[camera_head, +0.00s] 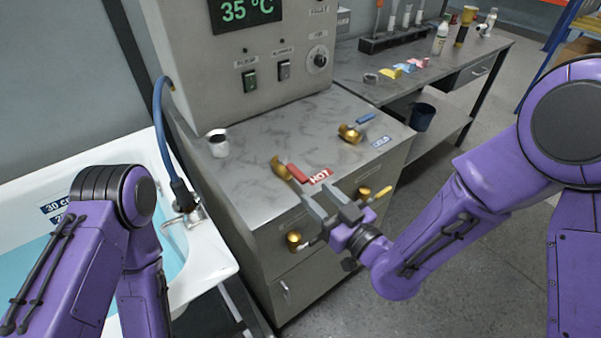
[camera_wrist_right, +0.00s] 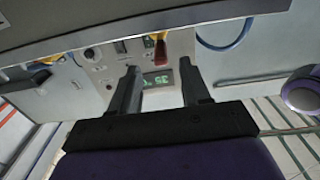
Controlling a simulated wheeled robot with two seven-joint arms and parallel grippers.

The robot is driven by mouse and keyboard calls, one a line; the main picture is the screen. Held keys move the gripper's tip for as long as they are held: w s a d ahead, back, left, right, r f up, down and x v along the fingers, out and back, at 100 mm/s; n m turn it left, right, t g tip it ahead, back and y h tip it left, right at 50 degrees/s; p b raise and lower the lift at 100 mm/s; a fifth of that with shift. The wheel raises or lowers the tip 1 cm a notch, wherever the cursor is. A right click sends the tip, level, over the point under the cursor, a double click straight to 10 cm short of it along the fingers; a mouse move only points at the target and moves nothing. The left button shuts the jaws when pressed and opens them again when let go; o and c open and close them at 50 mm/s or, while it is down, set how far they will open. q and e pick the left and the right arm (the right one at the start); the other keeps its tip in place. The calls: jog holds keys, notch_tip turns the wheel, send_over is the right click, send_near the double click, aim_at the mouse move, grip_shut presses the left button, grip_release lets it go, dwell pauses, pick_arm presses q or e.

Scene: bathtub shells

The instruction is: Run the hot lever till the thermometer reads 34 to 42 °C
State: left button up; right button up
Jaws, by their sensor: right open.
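The thermometer display (camera_head: 246,11) on the grey panel reads 35 °C in green digits. The hot lever (camera_head: 297,172) has a red handle on a brass valve and lies beside the red HOT label (camera_head: 320,176) on the metal cabinet top. The cold lever (camera_head: 360,125) has a blue handle, farther back. My right gripper (camera_head: 321,197) is open and empty at the cabinet's front edge, just in front of the hot lever and apart from it. In the right wrist view the jaws (camera_wrist_right: 158,70) are apart, with a red handle beyond them. My left gripper is out of view.
A bathtub (camera_head: 222,262) with blue water stands at left, with a blue hose (camera_head: 160,125) over it. A small cup (camera_head: 217,144) stands on the cabinet top. Brass knobs (camera_head: 294,240) and a yellow handle (camera_head: 381,193) project from the cabinet front. A cluttered workbench (camera_head: 400,88) stands behind.

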aim_at(301, 179)
jog(key=p+x, duration=0.1)
jog(key=x, duration=0.6)
jog(key=shift+p, duration=0.35)
jog(key=shift+a, duration=0.1)
grip_shut()
